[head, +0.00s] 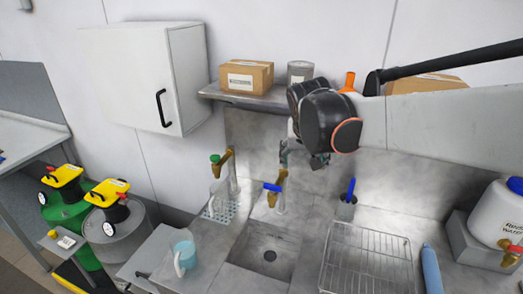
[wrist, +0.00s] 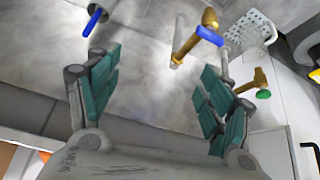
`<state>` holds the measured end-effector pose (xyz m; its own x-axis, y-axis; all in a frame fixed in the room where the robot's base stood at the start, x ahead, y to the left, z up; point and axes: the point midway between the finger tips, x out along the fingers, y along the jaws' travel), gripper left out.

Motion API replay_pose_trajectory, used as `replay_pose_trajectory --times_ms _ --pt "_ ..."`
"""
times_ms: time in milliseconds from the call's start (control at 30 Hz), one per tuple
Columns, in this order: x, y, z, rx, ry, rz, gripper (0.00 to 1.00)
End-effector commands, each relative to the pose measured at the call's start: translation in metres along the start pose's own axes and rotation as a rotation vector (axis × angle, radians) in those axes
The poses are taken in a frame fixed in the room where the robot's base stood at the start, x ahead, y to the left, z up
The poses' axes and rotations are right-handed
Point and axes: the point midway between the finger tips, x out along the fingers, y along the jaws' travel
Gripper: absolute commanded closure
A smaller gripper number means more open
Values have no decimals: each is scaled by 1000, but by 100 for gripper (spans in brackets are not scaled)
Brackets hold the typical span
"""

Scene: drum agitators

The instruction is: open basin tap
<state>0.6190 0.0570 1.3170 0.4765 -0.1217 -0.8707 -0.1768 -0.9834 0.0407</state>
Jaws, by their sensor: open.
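The basin tap (head: 278,187) is brass with a blue lever, on a grey post behind the steel basin (head: 238,262). In the wrist view the tap (wrist: 186,48) and its blue lever (wrist: 209,36) show at the top, right of centre. My gripper (head: 302,156) appears just above the tap in the head view. Its teal-padded fingers are spread wide with nothing between them in the wrist view (wrist: 160,75). The tap lies beyond the fingertips, apart from them. The arm hides part of the wall and shelf.
A second brass tap with a green handle (head: 216,159) stands left, over a perforated drain plate (head: 219,211). A blue mug (head: 183,249) is left of the basin. A wire rack (head: 365,262) and a blue-handled brush (head: 350,188) are right. A shelf (head: 240,98) overhangs behind.

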Motion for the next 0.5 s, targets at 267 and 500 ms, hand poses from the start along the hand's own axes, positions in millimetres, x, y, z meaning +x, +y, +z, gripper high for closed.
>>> replay_pose_trajectory --times_ms 267,500 --pt "12 -62 -39 77 -44 39 27" --pt "7 -99 6 197 -118 54 27"
